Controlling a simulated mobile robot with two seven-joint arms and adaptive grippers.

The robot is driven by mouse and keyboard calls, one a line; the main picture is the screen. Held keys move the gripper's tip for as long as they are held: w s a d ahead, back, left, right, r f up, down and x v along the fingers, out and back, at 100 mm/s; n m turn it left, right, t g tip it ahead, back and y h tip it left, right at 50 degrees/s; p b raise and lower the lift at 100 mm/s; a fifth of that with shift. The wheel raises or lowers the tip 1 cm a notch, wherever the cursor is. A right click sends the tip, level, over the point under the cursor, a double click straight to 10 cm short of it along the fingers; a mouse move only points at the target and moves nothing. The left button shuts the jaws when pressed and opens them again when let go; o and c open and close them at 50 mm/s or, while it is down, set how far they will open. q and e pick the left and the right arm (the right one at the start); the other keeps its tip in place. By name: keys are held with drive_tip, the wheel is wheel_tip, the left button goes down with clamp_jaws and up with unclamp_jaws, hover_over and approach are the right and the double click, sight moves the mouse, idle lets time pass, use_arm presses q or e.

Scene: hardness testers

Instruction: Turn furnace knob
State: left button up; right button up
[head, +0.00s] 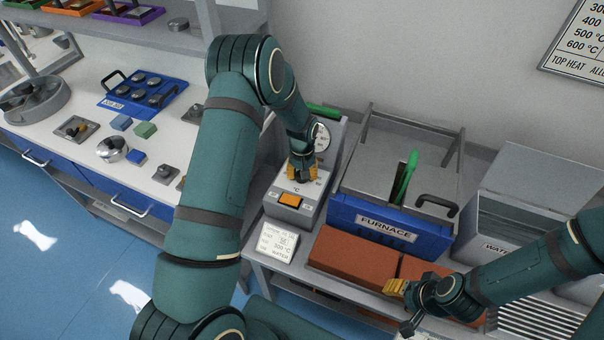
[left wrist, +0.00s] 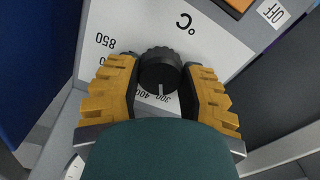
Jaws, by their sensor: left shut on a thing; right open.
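The furnace control box (head: 312,207) stands left of the blue furnace (head: 340,217). My left gripper (head: 302,172) reaches down onto the box's top face. In the left wrist view, its yellow fingers (left wrist: 161,78) are shut on the black, ribbed knob (left wrist: 158,66), one on each side. The knob's white mark points near the 300 on the printed scale, which also shows 400 and 850. In the head view the gripper hides the knob. My right gripper (head: 401,306) is open and empty in front of the brown bricks (head: 345,252).
An orange switch (head: 290,200) sits on the box, with a white display card (head: 281,241) in front. The furnace has a black handle (head: 437,204) and a green-handled item (head: 405,177) on top. A grey water tank (head: 515,207) stands to the right.

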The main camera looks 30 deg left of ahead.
use_arm(q)
drive_tip(key=shift+s, duration=0.1)
idle(0.4)
drive_tip(key=o, duration=1.2)
wheel_tip(320, 180, up, 12)
drive_tip(key=shift+f, duration=0.1)
